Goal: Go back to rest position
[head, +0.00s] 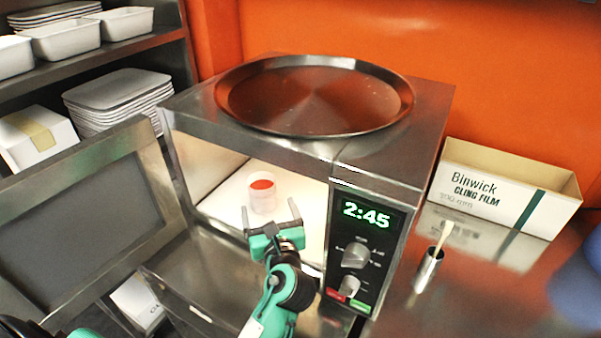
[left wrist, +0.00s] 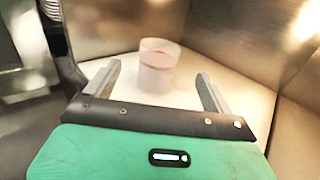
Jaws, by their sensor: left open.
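My left gripper (head: 270,218) is open and empty at the mouth of the open microwave (head: 385,165). In the left wrist view its two fingers (left wrist: 160,85) stand wide apart. A clear cup with red contents (head: 262,196) stands upright on the pale microwave floor, beyond the fingertips. The cup also shows in the left wrist view (left wrist: 157,68), between and past the fingers, and appears apart from them. My right gripper is not in view.
The microwave door (head: 85,210) hangs open at left. A round metal tray (head: 315,95) lies on top of the microwave. A cling film box (head: 505,190) and a small metal cup (head: 428,270) stand at right. Shelves with white trays (head: 115,90) are at back left.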

